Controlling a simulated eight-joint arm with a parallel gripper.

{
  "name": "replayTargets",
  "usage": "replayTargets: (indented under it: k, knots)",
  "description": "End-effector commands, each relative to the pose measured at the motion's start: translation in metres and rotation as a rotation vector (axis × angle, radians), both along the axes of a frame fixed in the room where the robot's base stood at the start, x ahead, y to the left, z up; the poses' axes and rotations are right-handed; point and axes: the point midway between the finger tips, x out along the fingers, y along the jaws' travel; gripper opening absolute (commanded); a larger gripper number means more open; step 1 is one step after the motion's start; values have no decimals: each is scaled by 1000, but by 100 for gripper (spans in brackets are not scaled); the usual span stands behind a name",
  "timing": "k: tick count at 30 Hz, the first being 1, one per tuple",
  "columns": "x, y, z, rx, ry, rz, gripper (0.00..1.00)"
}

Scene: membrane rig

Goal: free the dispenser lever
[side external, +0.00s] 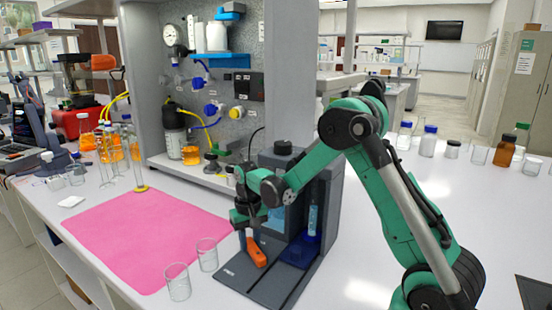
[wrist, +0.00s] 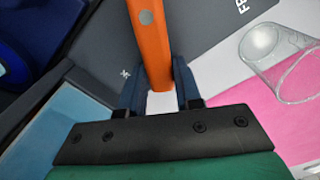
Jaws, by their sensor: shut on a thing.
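The dispenser (side external: 318,205) is a dark grey-blue machine with a flat base plate (side external: 262,285) on the white bench. Its orange lever (side external: 257,253) sticks out low at the front, above the plate. In the wrist view the lever (wrist: 150,40) runs up from between the jaws. My gripper (side external: 252,232) reaches down in front of the dispenser and is shut on the lever. In the wrist view the two dark fingers of my gripper (wrist: 158,88) stand on either side of it.
Two empty glass beakers (side external: 207,255) stand just left of the base plate; one also shows in the wrist view (wrist: 285,60). A pink mat (side external: 140,235) lies further left. A blue block (side external: 300,252) sits on the plate's right side. Bottles (side external: 429,142) stand at the back right.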

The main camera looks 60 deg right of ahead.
Motion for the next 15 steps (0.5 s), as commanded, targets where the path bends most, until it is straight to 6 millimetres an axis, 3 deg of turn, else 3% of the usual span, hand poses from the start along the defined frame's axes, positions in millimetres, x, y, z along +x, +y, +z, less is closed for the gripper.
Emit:
replayTargets:
  k: [8, 15]
  knots:
    - [1, 3, 0, 0, 0, 58, 0]
    - [4, 9, 0, 0, 0, 217, 0]
